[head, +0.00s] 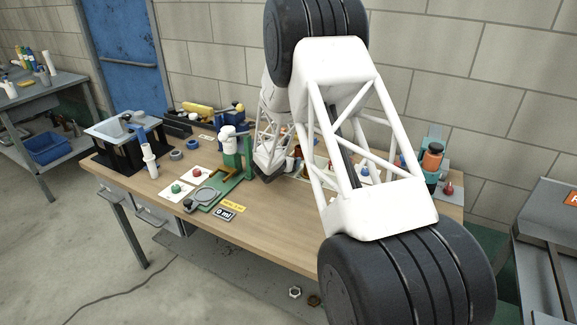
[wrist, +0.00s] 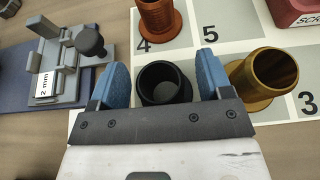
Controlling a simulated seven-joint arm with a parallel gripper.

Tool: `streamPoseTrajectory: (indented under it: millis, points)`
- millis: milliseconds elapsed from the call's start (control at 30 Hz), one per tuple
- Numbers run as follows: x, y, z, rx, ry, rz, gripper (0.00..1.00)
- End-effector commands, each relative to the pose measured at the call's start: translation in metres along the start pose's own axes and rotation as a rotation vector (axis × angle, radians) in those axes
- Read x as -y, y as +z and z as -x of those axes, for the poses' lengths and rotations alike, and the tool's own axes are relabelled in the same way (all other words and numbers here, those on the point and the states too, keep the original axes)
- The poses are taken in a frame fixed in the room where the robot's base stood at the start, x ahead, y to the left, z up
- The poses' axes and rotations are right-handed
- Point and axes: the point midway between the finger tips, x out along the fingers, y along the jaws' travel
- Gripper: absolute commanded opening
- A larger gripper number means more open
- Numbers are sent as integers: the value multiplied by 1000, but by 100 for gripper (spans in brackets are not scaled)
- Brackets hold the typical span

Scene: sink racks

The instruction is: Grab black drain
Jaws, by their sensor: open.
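The black drain (wrist: 164,84) is a short, hollow dark cylinder standing upright on a white and grey numbered board (wrist: 215,32) in the wrist view. My gripper (wrist: 165,75) is open, with one blue finger on each side of the black drain. A small gap seems to show at each side, but I cannot tell whether a finger touches it. The drain's lower part is partly hidden by my gripper's dark front plate. In the head view, my arm hides most of this area, and I cannot make out the drain there.
A copper drain (wrist: 158,18) stands behind near number 4, and a brass drain (wrist: 262,78) stands close to the right finger. A grey clamp-like fixture (wrist: 75,55) marked "2 mm" is on the left. A red block (wrist: 292,10) is at the top right. The wooden table (head: 285,238) has bare room in front.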

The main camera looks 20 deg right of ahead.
Motion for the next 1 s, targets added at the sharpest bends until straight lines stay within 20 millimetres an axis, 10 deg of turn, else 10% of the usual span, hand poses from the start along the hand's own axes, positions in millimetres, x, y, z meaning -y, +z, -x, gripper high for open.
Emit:
streamPoseTrajectory:
  millis: [700, 1000]
  points:
    - [0, 0, -7, 1, 0, 0, 72]
    - [0, 0, -7, 1, 0, 0, 26]
